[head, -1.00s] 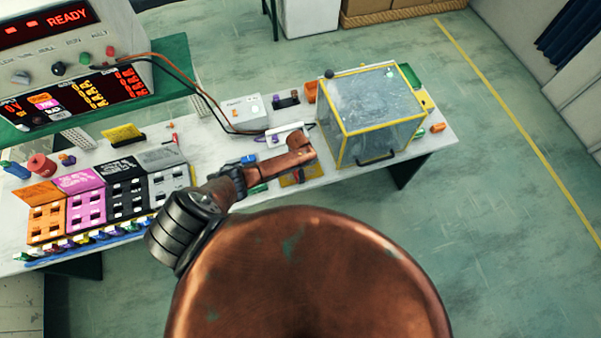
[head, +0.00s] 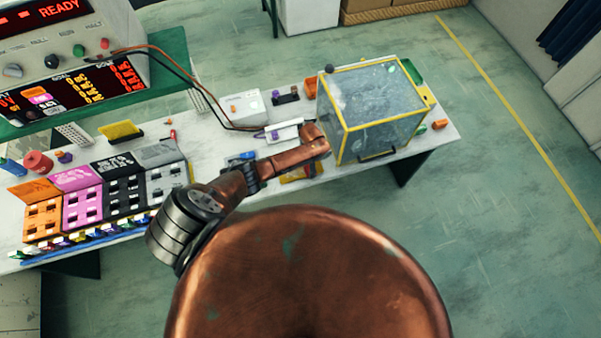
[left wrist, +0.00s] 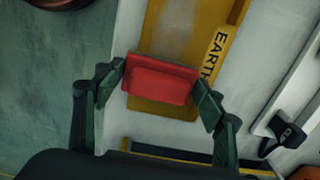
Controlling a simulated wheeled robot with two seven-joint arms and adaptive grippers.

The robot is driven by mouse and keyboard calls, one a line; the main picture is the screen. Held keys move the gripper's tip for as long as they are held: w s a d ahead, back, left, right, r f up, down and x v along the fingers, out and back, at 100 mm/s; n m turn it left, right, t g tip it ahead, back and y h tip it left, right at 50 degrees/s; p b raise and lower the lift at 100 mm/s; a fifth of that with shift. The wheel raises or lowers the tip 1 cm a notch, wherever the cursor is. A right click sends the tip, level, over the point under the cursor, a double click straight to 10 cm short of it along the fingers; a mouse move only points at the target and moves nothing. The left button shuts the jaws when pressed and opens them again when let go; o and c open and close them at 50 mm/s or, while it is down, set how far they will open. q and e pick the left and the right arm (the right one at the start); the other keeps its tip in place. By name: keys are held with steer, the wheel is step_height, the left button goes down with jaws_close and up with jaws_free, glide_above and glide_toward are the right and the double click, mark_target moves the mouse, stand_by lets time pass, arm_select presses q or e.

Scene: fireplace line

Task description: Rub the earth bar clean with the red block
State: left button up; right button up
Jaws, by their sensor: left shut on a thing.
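My left gripper (left wrist: 160,84) is shut on the red block (left wrist: 162,82), with one dark green finger at each end of it. The block lies across the earth bar (left wrist: 178,35), a flat yellow-brass plate with a yellow EARTH label along its right side. A dull, greyish patch shows on the bar above the block. I cannot tell whether block and bar touch. In the head view, my copper-coloured left arm hides the gripper and the block; a bit of the yellow bar (head: 316,170) shows beside the arm. My right gripper is not in view.
A clear box with yellow edges (head: 380,112) stands right of the arm. Orange, pink, black and grey sorting blocks (head: 85,205) fill the left. The floor right of the bench is clear.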

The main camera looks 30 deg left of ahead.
mark_target(298, 172)
arm_select(q)
steer(key=shift+w+d, duration=0.35)
steer(key=shift+w+d+r, duration=0.1)
steer(key=shift+r, duration=0.05)
steer(key=shift+s+a+r+p, duration=0.15)
steer(key=shift+s+a+p, duration=0.15)
steer(key=shift+p, duration=0.2)
steer(key=s+a+p, duration=0.2)
steer(key=s+a, duration=0.1)
steer(key=shift+s+p, duration=0.2)
steer(key=shift+p, duration=0.15)
steer(key=shift+s+a, duration=0.4)
steer(key=shift+f, duration=0.2)
steer(key=shift+w, duration=0.1)
